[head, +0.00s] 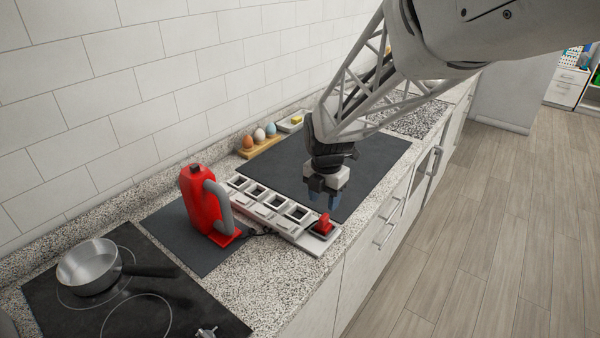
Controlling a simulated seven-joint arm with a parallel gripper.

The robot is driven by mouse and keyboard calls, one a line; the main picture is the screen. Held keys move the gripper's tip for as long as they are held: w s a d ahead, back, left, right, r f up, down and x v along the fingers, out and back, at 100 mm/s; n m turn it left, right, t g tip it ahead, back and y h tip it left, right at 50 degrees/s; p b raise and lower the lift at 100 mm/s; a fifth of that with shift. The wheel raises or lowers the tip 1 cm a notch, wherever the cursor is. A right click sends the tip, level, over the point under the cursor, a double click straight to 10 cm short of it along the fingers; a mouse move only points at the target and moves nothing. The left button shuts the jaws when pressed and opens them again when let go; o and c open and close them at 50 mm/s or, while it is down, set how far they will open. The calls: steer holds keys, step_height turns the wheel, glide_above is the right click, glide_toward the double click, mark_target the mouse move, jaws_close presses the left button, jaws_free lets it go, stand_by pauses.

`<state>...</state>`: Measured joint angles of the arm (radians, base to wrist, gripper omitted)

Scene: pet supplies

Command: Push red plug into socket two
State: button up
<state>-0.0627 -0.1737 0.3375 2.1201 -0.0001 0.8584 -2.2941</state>
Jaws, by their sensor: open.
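The red plug (324,224) stands at the near right end of a pale socket strip (311,243). I cannot tell whether it is seated in the end socket or only resting on it. The strip has a row of several dark square sockets, and the others look empty. Which one is socket two is not readable. My gripper (326,200) is open and points down just above the plug. I cannot tell whether its fingertips touch the plug. A dark cord runs from near the strip towards a red appliance (199,207) with a grey handle.
A steel pan (90,268) sits on the black hob (60,312) at left. Dark mats lie under the appliance and behind the strip. An egg holder (262,147) and a small dish (291,123) stand by the wall. The speckled counter's front edge is close to the strip.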

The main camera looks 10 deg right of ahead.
mark_target(324, 216)
steer(key=shift+f, duration=0.9)
steer(key=shift+d+f, duration=0.1)
steer(key=shift+f, duration=2.5)
jaws_close()
